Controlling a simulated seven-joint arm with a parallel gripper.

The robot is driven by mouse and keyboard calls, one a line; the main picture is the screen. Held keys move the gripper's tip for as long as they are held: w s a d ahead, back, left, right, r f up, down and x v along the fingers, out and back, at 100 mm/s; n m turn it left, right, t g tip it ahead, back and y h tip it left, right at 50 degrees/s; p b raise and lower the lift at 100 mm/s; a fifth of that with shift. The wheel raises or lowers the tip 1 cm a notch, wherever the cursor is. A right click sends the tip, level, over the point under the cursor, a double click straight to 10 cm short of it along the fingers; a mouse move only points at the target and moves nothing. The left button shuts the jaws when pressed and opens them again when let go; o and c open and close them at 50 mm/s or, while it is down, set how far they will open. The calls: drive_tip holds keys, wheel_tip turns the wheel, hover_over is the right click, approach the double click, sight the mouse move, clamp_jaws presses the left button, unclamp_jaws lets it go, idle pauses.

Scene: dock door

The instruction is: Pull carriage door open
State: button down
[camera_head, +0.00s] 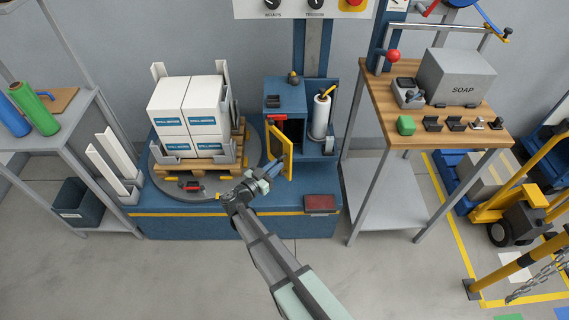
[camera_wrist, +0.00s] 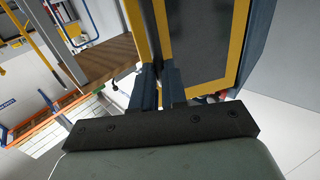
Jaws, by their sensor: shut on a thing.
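The carriage door (camera_head: 287,160) is a yellow-framed panel on the blue wrapping-machine carriage (camera_head: 285,95). It stands ajar, angled outward, with a dark opening (camera_head: 292,130) showing behind it. In the wrist view the door's yellow frame and dark panel (camera_wrist: 208,40) fill the upper middle. My gripper (camera_head: 275,168) reaches the door's lower front part. In the wrist view my gripper (camera_wrist: 160,75) has its two blue fingers close together, shut at the near edge of the door. The exact contact point is hidden between the fingers.
A pallet of white boxes (camera_head: 188,115) stands on the round turntable (camera_head: 158,178) left of the door. A film roll (camera_head: 320,116) stands right of it. A dark red pad (camera_head: 320,203) lies on the base. A wooden-topped bench (camera_head: 385,100) stands farther right. The floor in front is clear.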

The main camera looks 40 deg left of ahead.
drive_tip(key=s+a+m+h, duration=0.2)
drive_tip(key=s+a+h, duration=0.2)
drive_tip(key=a, duration=0.3)
drive_tip(key=shift+s+a+r+m+h, duration=0.15)
drive_tip(key=shift+s+a+m+h, duration=0.2)
drive_tip(key=shift+s, duration=0.45)
drive_tip(key=c, duration=1.4)
unclamp_jaws()
drive_tip(key=shift+o, duration=1.2)
drive_tip(key=shift+s+d, duration=0.1)
drive_tip(key=shift+s, duration=0.05)
drive_tip(key=v, duration=1.3)
drive_tip(key=shift+s+r, duration=0.15)
drive_tip(key=shift+s, duration=0.2)
